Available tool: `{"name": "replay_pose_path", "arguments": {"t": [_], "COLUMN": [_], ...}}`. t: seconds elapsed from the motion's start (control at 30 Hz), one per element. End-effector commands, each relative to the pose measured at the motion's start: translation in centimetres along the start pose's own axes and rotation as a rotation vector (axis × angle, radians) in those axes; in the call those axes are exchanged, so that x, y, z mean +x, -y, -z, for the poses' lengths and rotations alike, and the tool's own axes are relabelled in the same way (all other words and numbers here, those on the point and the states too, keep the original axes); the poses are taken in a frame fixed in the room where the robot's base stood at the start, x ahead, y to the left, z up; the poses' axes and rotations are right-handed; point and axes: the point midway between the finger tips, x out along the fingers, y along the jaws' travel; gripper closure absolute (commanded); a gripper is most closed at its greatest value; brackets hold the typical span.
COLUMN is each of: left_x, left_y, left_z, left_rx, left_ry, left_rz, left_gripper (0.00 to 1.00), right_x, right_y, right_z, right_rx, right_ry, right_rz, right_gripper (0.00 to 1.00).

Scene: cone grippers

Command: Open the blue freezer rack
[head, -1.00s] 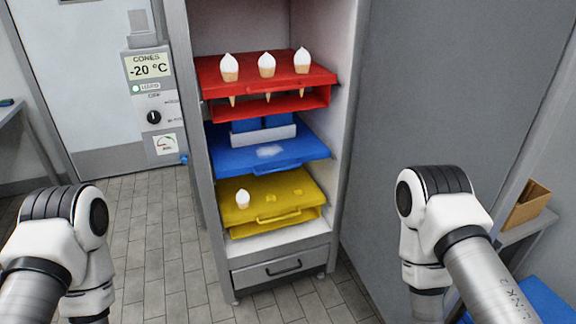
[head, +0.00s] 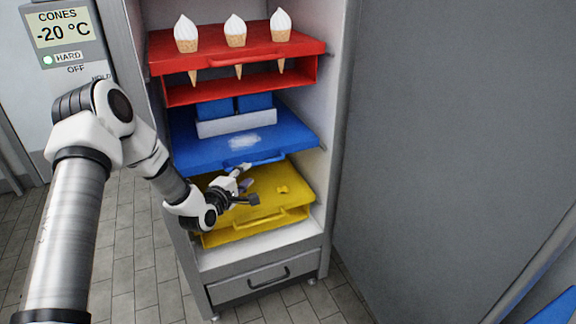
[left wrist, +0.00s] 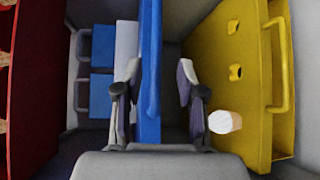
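The blue rack (head: 200,155) is the middle shelf in the cabinet, below the red rack and above the yellow one. It has a blue front handle (head: 262,161) and a pale frosty patch on top. My left gripper (head: 248,184) is at the front of the blue rack, near the handle and above the yellow rack. In the left wrist view, its fingers (left wrist: 158,102) are spread on either side of the blue rack's front edge and handle (left wrist: 153,70), with gaps visible. Whether a finger touches cannot be told. My right gripper is out of view.
The red rack (head: 240,48) above holds three cones. The yellow rack (head: 280,190) below has a cone (left wrist: 224,121) near my left gripper. Blue boxes (head: 254,103) sit behind a white bar at the blue rack's back.

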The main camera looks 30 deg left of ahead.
Motion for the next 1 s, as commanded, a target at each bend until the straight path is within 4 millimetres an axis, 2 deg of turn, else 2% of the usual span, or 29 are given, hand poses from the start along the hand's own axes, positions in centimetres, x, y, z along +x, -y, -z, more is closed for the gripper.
{"name": "replay_pose_path", "arguments": {"t": [0.17,0.43,0.57,0.77,0.8,0.87,0.9,1.0], "left_x": [1.9,6.8,7.8,7.8,7.8,7.8,7.8,7.8], "left_y": [-0.3,-0.3,-0.3,-0.3,-0.3,-0.3,-0.3,-0.2], "left_z": [0.1,0.1,0.1,0.1,0.1,0.1,0.1,0.1], "left_rx": [-0.006,-0.005,-0.007,-0.008,-0.008,-0.008,-0.008,-0.008], "left_ry": [0.001,0.001,0.001,0.0,0.0,0.0,0.0,0.0], "left_rz": [-0.01,-0.008,-0.006,-0.006,-0.006,-0.006,-0.005,-0.005], "left_gripper": [0.61,0.61,0.61,0.61,0.75,0.96,1.0,1.0], "right_x": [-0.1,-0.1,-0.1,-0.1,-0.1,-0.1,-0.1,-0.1], "right_y": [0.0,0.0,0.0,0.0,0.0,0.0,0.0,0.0], "right_z": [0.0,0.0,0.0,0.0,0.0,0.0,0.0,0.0], "right_rx": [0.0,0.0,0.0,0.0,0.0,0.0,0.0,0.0], "right_ry": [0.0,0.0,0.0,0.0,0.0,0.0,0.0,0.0], "right_rz": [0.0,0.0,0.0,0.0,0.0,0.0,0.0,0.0], "right_gripper": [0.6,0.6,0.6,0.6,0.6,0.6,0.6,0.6]}}
